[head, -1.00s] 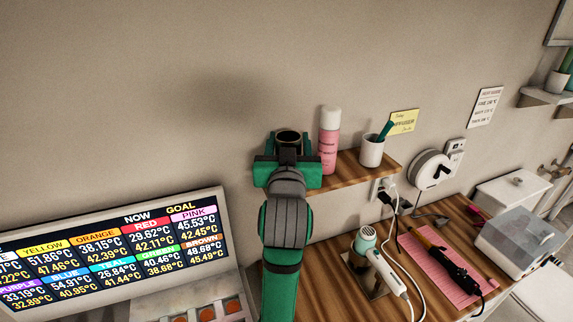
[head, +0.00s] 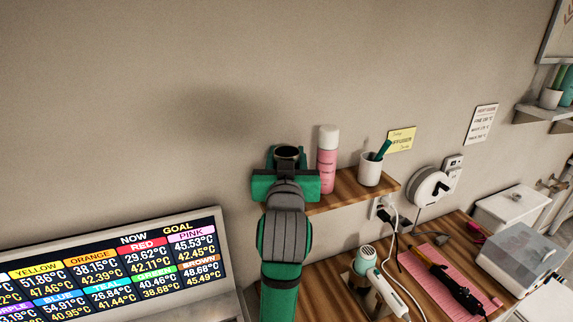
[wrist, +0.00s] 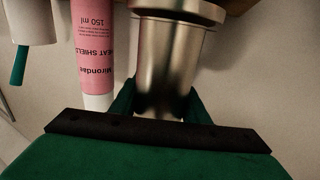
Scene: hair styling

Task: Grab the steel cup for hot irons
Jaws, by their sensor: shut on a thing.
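The steel cup (wrist: 168,65) is a shiny brushed-metal cylinder with a flared rim, seen upside down in the wrist view. The green fingers of my gripper (wrist: 160,104) are shut on it, one on each side. In the head view my gripper (head: 286,166) is at the left end of the wall shelf (head: 345,191). Only the dark open mouth and rim of the cup (head: 287,152) show above it. My gripper hides the cup's lower part there, so I cannot tell whether it touches the shelf.
A pink heat-shield bottle (head: 327,165) stands close to the right of the cup. A white cup (head: 371,168) with a teal tool is farther right. Below are a hair dryer (head: 367,258) and a pink mat (head: 425,262). A temperature display (head: 120,265) is at lower left.

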